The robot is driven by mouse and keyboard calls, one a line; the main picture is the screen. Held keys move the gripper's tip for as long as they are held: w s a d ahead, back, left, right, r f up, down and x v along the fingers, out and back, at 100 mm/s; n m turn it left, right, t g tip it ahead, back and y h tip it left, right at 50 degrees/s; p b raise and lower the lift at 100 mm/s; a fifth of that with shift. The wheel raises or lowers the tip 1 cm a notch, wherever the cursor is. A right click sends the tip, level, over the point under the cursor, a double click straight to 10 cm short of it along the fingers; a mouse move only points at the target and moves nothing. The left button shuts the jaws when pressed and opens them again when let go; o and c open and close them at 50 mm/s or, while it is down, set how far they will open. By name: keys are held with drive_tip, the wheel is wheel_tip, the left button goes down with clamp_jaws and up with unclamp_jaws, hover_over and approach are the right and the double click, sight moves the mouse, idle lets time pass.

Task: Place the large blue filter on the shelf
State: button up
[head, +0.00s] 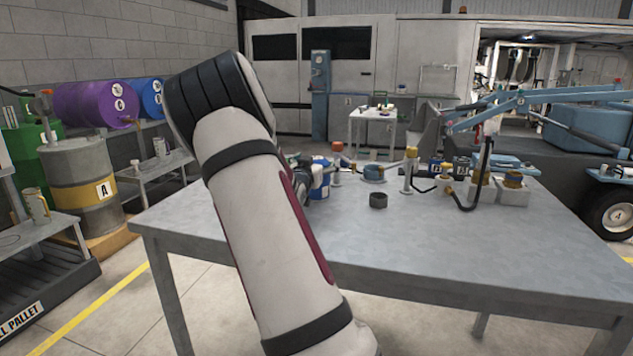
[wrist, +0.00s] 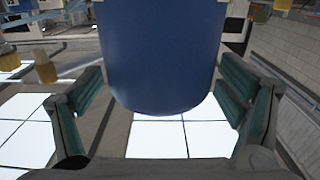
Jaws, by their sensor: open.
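A large blue rounded body, which looks like the filter (wrist: 163,55), fills the upper middle of the wrist view. My gripper (wrist: 160,72) is open, with one green-padded finger on each side of it and visible gaps between. In the head view a blue and white object (head: 321,178), likely the same filter, stands on the grey table just right of my arm. My gripper there is mostly hidden behind my arm. A low grey metal shelf (head: 152,171) stands at the left, by the drums; I cannot tell whether it is the task's shelf.
The grey table (head: 450,240) has a clear front. A dark ring (head: 378,200), a low blue round item (head: 373,173) and several pumps and canisters stand toward its back. Open floor lies between.

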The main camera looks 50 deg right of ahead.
drive_tip(key=shift+c, duration=0.3)
drive_tip(key=c, duration=1.4)
drive_tip(key=shift+r, duration=0.1)
drive_tip(key=c, duration=0.3)
drive_tip(key=shift+r, duration=0.1)
drive_tip(key=shift+c, duration=0.2)
